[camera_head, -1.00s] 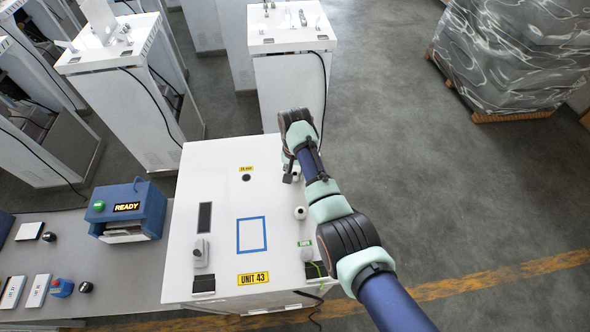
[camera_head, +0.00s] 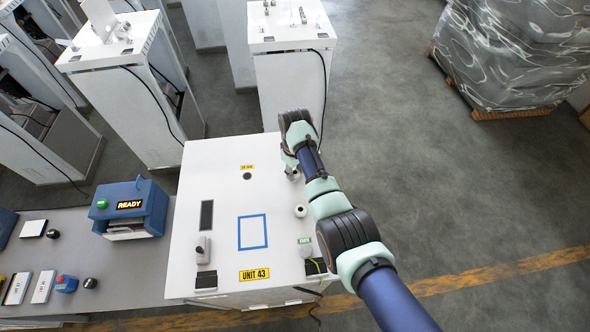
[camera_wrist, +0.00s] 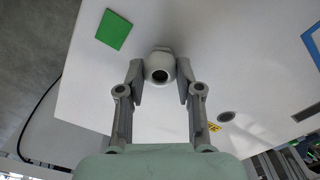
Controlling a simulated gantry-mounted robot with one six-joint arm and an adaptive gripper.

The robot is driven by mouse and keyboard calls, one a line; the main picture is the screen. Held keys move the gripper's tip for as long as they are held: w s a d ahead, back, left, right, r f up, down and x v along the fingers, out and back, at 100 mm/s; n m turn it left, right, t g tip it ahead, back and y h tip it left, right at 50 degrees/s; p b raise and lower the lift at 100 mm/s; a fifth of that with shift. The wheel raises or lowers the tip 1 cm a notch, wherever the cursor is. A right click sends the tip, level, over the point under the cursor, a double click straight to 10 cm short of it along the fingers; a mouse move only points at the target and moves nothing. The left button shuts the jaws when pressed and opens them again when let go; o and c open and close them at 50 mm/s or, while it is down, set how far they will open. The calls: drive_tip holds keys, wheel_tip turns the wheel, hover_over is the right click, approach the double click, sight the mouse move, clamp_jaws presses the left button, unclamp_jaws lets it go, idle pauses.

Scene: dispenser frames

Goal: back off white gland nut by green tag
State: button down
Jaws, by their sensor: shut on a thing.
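The white gland nut (camera_wrist: 160,68) is a round fitting with a dark central hole on the white cabinet top. My gripper (camera_wrist: 160,82) is shut on it, one grey finger on each side. A plain green tag (camera_wrist: 113,30) lies flat on the cabinet top, up and left of the nut in the wrist view. In the head view my gripper (camera_head: 292,172) is at the cabinet's back right; the held nut is mostly hidden there, and the arm covers the surface beside it.
The cabinet top (camera_head: 222,155) also has another white round fitting (camera_head: 300,211), a small green label (camera_head: 304,241), a blue square outline (camera_head: 252,232), a dark hole (camera_head: 247,176) and a grey handle-like part (camera_head: 202,248). A blue READY box (camera_head: 130,208) stands on the bench at left.

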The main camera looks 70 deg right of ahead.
sight(295, 172)
drive_tip(key=n, duration=0.3)
drive_tip(key=shift+n, duration=2.2)
drive_tip(key=shift+r, duration=0.1)
drive_tip(key=c, duration=0.8)
unclamp_jaws()
drive_tip(key=shift+o, duration=0.2)
wheel_tip(295, 172, up, 12)
